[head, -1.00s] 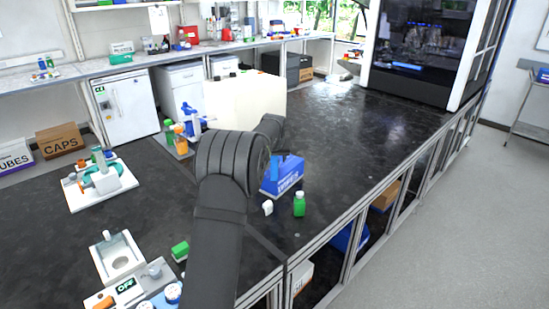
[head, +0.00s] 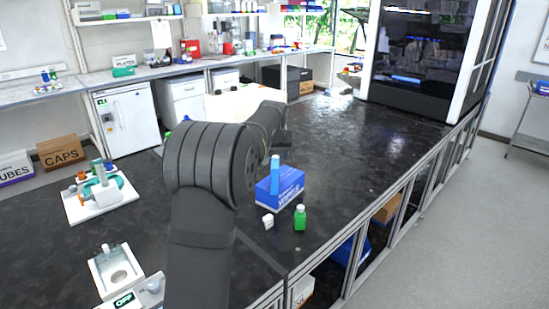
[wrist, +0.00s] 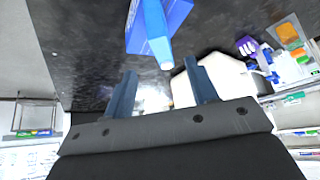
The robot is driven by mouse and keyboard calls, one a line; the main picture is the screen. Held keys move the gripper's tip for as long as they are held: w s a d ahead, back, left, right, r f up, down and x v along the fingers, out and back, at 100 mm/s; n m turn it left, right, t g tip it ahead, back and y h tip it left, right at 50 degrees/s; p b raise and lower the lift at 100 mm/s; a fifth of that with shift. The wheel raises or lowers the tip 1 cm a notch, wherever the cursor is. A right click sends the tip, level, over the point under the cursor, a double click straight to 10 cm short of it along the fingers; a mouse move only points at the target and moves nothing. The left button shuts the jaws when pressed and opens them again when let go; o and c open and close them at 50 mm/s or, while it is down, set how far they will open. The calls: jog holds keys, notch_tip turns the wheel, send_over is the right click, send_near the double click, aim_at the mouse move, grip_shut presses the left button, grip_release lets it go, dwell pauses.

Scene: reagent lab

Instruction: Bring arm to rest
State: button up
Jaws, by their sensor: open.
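My gripper (wrist: 162,88) shows in the wrist view with its two blue-grey fingers spread apart and nothing between them. In the head view my dark arm rises from the bottom centre and bends toward the middle of the bench; the fingers are not clear there. The arm hides part of the black bench (head: 340,150).
A blue wipes box (head: 285,189) with a light-blue piece standing up from it sits right of my arm. It appears ahead of my fingers in the wrist view (wrist: 172,15). A green bottle (head: 300,219) and a small white object (head: 268,221) stand before it. Bench beyond is clear.

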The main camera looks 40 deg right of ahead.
aim_at(275, 164)
jog(key=x, duration=1.2)
jog(key=shift+f, duration=0.15)
jog(key=shift+s+r, duration=0.1)
jog(key=shift+r, duration=1.2)
jog(key=shift+f, duration=0.15)
